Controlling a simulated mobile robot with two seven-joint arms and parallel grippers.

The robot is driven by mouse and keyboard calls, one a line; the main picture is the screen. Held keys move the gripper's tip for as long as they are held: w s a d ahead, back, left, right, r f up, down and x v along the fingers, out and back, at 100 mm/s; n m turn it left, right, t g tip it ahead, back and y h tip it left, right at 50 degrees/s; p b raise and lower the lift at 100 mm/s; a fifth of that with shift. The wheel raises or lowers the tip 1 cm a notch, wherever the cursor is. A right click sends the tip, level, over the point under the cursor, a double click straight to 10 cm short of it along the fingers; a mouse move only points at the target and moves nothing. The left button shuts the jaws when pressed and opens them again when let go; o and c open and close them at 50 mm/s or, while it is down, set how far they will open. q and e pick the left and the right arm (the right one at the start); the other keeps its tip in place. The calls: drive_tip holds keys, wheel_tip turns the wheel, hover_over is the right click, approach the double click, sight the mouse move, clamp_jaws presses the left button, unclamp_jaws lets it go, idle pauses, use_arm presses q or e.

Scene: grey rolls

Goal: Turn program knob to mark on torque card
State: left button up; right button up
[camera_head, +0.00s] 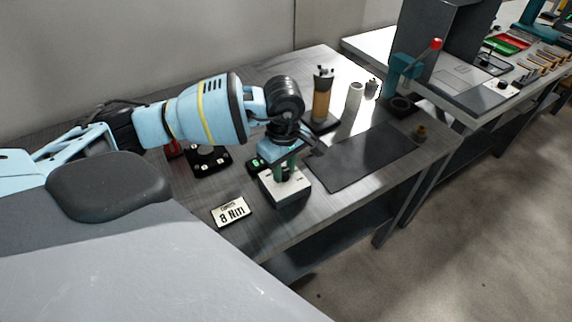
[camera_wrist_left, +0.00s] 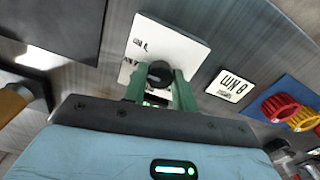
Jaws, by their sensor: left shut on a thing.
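The torque card (camera_head: 231,211) lies flat on the workbench and reads "8 Nm". It also shows in the left wrist view (camera_wrist_left: 231,85), upside down. A white control box (camera_head: 287,190) stands on the bench to the right of the card, and the left wrist view shows its white top (camera_wrist_left: 180,45). My left gripper (camera_head: 284,172) points down over this box. In the left wrist view its green fingers (camera_wrist_left: 160,80) are shut on the dark round program knob (camera_wrist_left: 159,72). The knob's pointer and most marks around it are hidden or too small to read. My right gripper is not in view.
A dark mat (camera_head: 362,157) lies right of the box. An orange-brown tool (camera_head: 322,95) and a white cylinder (camera_head: 355,95) stand behind it. A dark device (camera_head: 207,160) sits behind the card. Red and yellow parts (camera_wrist_left: 280,107) lie on blue in the wrist view.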

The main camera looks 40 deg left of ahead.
sight(284, 171)
use_arm(q)
drive_tip(key=m+b, duration=0.1)
drive_tip(key=m, duration=0.3)
drive_tip(key=shift+f, duration=0.1)
drive_tip(key=shift+m+b, duration=0.55)
drive_tip(key=shift+m, duration=0.25)
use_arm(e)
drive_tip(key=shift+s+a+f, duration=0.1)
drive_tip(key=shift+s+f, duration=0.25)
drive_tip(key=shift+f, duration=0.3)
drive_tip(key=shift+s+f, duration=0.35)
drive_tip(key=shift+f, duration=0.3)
use_arm(q)
drive_tip(key=o, duration=1)
drive_tip(key=shift+c, duration=0.2)
drive_tip(key=shift+r, duration=4)
